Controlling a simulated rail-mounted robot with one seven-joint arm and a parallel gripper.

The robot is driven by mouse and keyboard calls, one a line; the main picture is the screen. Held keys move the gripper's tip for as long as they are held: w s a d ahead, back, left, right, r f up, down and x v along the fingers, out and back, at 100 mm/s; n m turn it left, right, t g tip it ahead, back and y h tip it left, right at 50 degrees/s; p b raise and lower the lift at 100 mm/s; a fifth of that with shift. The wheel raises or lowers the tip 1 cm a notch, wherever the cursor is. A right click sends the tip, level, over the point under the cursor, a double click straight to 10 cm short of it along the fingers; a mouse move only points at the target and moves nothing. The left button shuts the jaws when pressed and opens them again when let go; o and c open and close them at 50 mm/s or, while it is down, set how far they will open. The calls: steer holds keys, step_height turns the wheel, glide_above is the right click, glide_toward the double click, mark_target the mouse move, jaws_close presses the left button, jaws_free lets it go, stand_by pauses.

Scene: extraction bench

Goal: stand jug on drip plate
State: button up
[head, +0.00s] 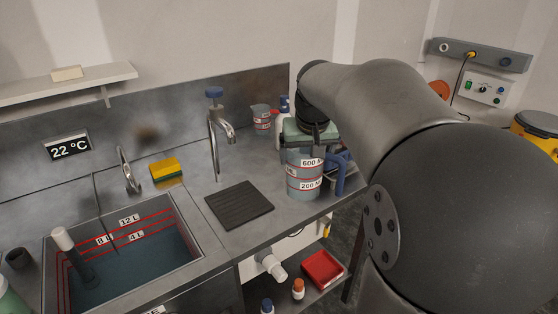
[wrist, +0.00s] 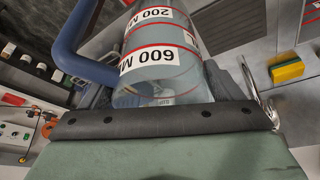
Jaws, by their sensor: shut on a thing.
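The jug (head: 304,182) is clear with red lines, 600 and 200 ML labels and a blue handle (head: 340,178). It is upright near the bench's right front edge, right of the drip plate; I cannot tell whether its base touches the bench. The drip plate (head: 239,206) is a dark ribbed square, bare, in front of the tap. My gripper (head: 308,142) is shut on the jug near its top. In the wrist view the jug (wrist: 165,60) sits between the fingers, its blue handle (wrist: 75,40) at left. The fingertips are partly hidden.
The tap (head: 216,135) stands behind the drip plate. A sink with water (head: 130,262) lies to the left. A smaller red-marked vessel (head: 262,120) and a white bottle stand behind the jug. A yellow sponge (head: 165,168) lies behind the sink. Bench around the plate is clear.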

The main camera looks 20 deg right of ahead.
mark_target(301, 150)
steer(key=w, duration=0.1)
steer(key=w+f, duration=0.1)
steer(key=w, duration=0.1)
steer(key=w+d+f+p, duration=0.1)
steer(key=shift+w, duration=0.25)
steer(key=w+p+x, duration=0.1)
steer(key=x, duration=0.9)
steer(key=shift+w, duration=0.35)
